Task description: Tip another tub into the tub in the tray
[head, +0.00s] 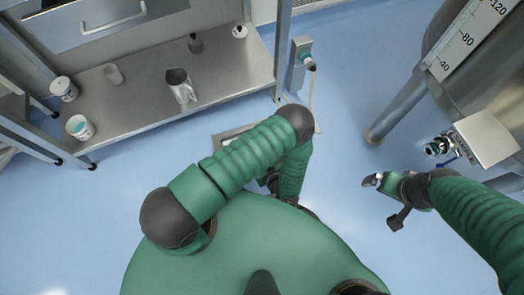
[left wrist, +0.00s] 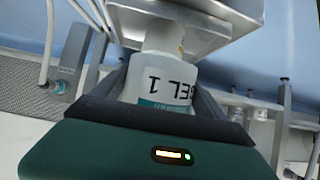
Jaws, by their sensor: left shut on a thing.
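In the head view my left forearm hides most of this gripper and the held tub. A small part of a pale tray (head: 233,135) shows behind that arm. My right gripper (head: 385,195) hangs over bare floor, apart from everything; its jaw state is unclear.
A steel bench (head: 140,95) at the upper left bears white tubs (head: 80,127) and a metal jug (head: 181,85). A post with a control box (head: 301,60) stands right of it. A steel vessel (head: 480,80) with a scale is at the right. Blue floor lies between.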

